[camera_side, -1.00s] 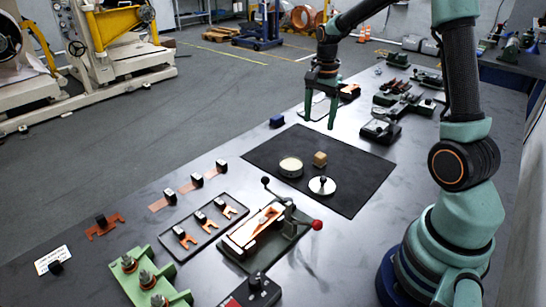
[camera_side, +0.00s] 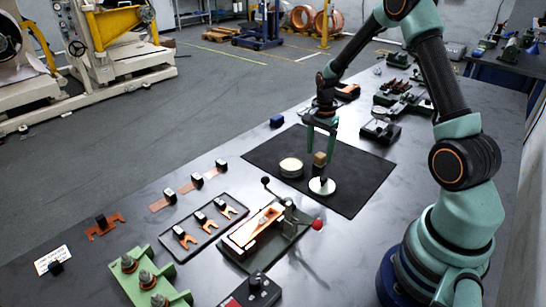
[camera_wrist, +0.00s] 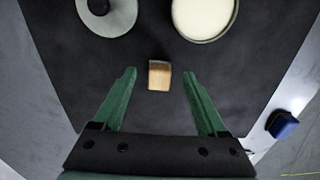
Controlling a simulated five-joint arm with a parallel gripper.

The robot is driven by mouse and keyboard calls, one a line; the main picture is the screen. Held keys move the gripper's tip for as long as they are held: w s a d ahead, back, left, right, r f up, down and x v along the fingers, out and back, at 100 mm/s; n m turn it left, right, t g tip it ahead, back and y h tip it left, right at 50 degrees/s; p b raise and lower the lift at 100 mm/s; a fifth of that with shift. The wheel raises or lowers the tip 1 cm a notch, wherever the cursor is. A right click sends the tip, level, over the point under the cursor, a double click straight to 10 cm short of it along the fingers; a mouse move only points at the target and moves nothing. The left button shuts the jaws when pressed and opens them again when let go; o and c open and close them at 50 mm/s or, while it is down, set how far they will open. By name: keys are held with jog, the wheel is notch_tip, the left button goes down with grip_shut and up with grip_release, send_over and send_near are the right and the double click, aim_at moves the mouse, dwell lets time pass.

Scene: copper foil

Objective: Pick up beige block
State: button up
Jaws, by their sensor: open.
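The beige block (camera_side: 320,158) is a small wooden-looking cube on the black mat (camera_side: 360,172). In the wrist view the block (camera_wrist: 159,75) lies between the tips of my gripper (camera_wrist: 160,78), with a gap on each side. My gripper (camera_side: 320,140) is open and points down at the block in the side view. Its green fingers come down around the block's place, and one finger stands in front of or beside it. I cannot tell the exact fingertip height above the mat.
A round cream-filled tin (camera_side: 291,167) and a silver disc with a knob (camera_side: 322,187) sit on the mat close to the block. A blue block (camera_side: 277,121) lies beyond the mat. A clamp-like fixture with a red knob (camera_side: 317,224) stands in front.

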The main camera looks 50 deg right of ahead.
aim_at(319, 156)
jog(key=shift+f, duration=1.3)
grip_shut()
jog(key=shift+r, duration=0.1)
notch_tip(319, 156, up, 20)
jog(key=c, duration=1)
grip_release()
grip_shut()
